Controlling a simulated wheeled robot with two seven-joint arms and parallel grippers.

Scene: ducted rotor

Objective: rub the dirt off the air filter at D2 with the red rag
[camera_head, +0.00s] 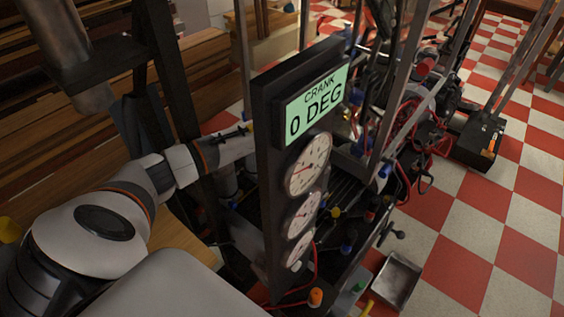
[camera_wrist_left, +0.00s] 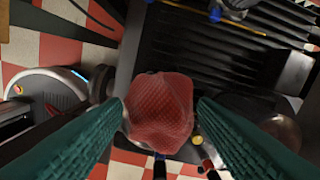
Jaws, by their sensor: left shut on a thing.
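The red rag (camera_wrist_left: 160,118) is a bunched, mesh-textured cloth in the left wrist view. My left gripper (camera_wrist_left: 160,104) is shut on it, one green finger on each side. Beyond the rag lies a black ribbed surface (camera_wrist_left: 190,50); I cannot tell whether the rag touches it. In the head view my left arm reaches in from the left, and its gripper is hidden behind the dark gauge panel (camera_head: 265,135). No D2 label is readable, and I cannot pick out the air filter or its dirt for sure. My right gripper is in neither view.
The panel carries a display (camera_head: 313,104) reading CRANK 0 DEG and several round gauges (camera_head: 309,164). Metal posts, red cables and engine parts crowd behind it. A metal tray (camera_head: 396,279) lies on the red and white checkered floor, which is mostly clear at right.

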